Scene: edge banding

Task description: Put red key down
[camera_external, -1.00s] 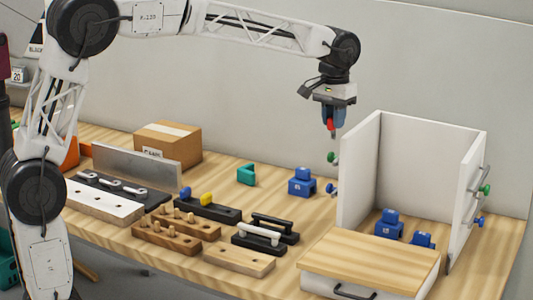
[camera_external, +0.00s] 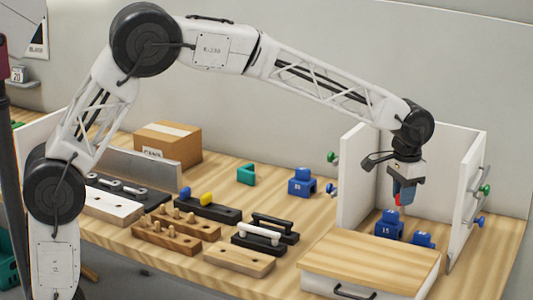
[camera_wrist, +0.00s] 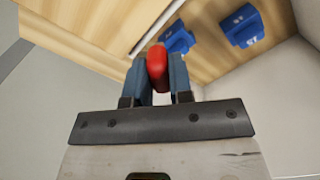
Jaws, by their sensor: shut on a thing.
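The red key (camera_wrist: 157,66) is held between the blue fingers of my gripper (camera_wrist: 158,80) in the wrist view. In the external view my gripper (camera_external: 402,192) hangs inside the white open cabinet, and only a small red part of the key (camera_external: 397,199) shows at its fingers. The gripper is shut on the key and is above the blue blocks on the cabinet floor. I cannot tell whether the key touches anything; its lower end is hidden in part.
White cabinet walls (camera_external: 359,170) stand close on both sides. Two blue blocks, one (camera_external: 389,224) larger, sit inside; a wooden-topped drawer (camera_external: 370,256) is in front. Another blue block (camera_external: 302,183), a black rack (camera_external: 206,209) with a yellow key, and wooden peg blocks lie left.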

